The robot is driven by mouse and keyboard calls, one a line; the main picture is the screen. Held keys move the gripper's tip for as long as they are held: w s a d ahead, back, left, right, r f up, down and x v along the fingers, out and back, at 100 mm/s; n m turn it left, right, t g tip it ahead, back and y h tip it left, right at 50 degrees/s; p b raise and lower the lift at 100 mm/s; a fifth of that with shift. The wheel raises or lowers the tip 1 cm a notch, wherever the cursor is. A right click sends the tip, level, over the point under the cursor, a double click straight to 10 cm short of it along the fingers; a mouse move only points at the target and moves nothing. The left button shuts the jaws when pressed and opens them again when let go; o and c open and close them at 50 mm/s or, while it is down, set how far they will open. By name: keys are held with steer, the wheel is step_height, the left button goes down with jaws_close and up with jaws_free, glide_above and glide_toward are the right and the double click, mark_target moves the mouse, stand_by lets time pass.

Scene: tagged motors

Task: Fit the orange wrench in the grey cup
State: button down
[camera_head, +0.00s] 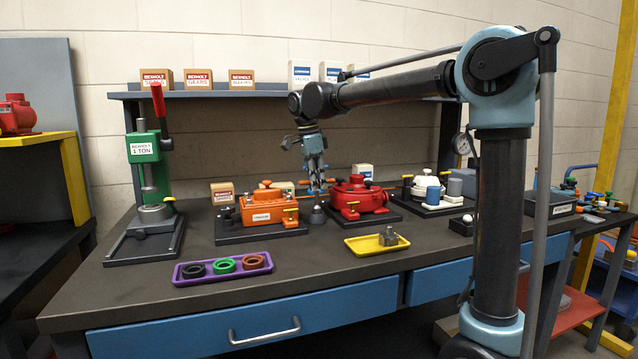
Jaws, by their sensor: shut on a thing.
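My gripper (317,187) points down between the orange motor and the red motor at the back of the bench. It is shut on what looks like the orange wrench (304,183), a crossbar with orange ends showing at both sides of the fingers. Directly below is a small dark grey piece (318,215), wide at the base, which appears to be the grey cup. Whether the wrench's lower end is in it, touching it or just above it is too small to tell. The fingers hide the wrench's middle.
The orange motor (262,216) stands close left, the red motor (358,198) close right. A purple tray (180,279) with rings and a yellow tray (357,247) with a metal fitting lie in front. A green press (145,150) stands left.

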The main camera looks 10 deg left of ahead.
steer(key=shift+f, duration=1.1)
steer(key=c, duration=1.5)
jaws_free()
steer(key=shift+c, duration=0.2)
steer(key=shift+r, duration=0.15)
steer(key=shift+s+r, duration=0.1)
steer(key=shift+r, duration=2.8)
step_height(320, 180, up, 12)
steer(key=a, duration=0.1)
steer(key=shift+s+a+f, duration=0.15)
steer(key=shift+s+a, duration=0.15)
steer(key=shift+s, duration=0.1)
